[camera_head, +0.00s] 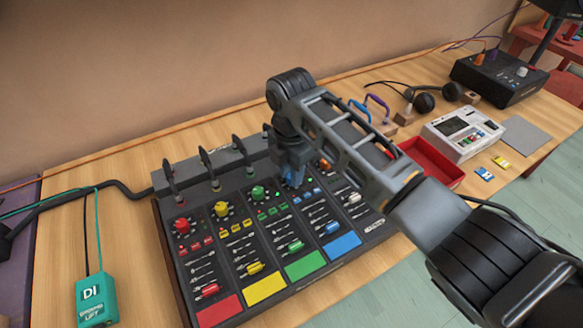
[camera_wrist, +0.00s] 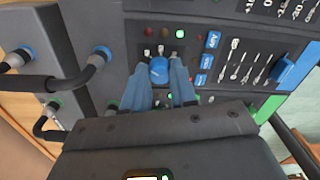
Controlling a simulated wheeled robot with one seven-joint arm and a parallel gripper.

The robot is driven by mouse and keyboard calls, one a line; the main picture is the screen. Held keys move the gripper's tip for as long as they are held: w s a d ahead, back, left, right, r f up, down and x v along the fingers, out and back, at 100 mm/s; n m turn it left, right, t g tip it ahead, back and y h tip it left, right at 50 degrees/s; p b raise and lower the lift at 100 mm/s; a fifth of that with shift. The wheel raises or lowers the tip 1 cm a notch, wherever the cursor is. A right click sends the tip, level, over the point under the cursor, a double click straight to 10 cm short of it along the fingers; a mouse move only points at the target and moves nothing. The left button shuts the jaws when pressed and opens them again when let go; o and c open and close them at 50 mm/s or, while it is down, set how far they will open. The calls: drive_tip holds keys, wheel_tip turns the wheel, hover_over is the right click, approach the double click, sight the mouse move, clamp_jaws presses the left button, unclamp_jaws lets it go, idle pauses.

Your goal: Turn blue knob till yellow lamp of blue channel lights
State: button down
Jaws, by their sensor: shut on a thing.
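The blue knob (camera_wrist: 159,70) sits on the mixer's blue channel. It lies between the two blue fingers of my gripper (camera_wrist: 160,76), which are shut on its sides. Above the knob in the wrist view is a short row of small lamps. A green lamp (camera_wrist: 180,33) is lit at one end, and a dark reddish lamp (camera_wrist: 149,31) is at the other. I see no lit yellow lamp there.
The mixer (camera_head: 225,262) has red (camera_head: 182,226), yellow (camera_head: 221,209) and green (camera_head: 258,193) knobs beside the blue channel. Upright cable plugs (camera_head: 207,162) stand along its back edge. A red tray (camera_head: 432,160) is at right, and a teal DI box (camera_head: 96,300) at left.

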drive_tip(key=shift+m, duration=0.3)
drive_tip(key=c, duration=0.9)
unclamp_jaws()
drive_tip(key=shift+r, duration=0.15)
wheel_tip(320, 180, up, 8)
drive_tip(key=shift+f+b, duration=0.2)
drive_tip(key=shift+b, duration=0.2)
